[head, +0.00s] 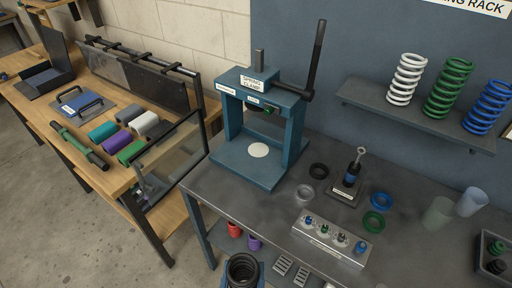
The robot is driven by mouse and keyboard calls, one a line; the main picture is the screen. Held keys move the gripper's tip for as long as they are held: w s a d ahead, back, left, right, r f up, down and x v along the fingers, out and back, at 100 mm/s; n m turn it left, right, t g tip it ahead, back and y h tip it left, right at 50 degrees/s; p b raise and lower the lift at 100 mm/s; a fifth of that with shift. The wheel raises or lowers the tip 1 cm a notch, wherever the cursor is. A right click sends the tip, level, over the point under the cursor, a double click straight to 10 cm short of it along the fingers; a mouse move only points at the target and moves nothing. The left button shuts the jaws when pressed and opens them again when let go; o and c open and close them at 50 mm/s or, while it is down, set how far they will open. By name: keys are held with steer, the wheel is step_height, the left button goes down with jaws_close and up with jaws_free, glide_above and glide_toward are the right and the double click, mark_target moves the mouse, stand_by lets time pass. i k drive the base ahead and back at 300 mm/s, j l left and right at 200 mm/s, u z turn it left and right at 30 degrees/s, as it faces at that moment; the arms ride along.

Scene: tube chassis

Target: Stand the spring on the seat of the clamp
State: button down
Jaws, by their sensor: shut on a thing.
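The clamp (232,115) is a blue press frame with a black lever, standing on the left of the grey bench. Its seat (258,150) is a white disc on the blue base plate, and it is bare. A black coil spring (243,269) shows at the bottom edge, in front of the bench, seen from above and roughly upright. My gripper (243,277) is shut on this spring, with blue-grey parts on both sides of it. The lower part of the spring and most of my gripper are cut off by the picture edge.
White (406,80), green (447,88) and blue (489,108) springs stand on a wall shelf (420,117). A metal block (331,240), a small black stand (347,189) and several coloured rings are on the bench, right of the clamp. A wooden table (60,110) stands left.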

mark_target(258, 149)
steer(key=i+l, duration=0.15)
steer(key=i, duration=0.75)
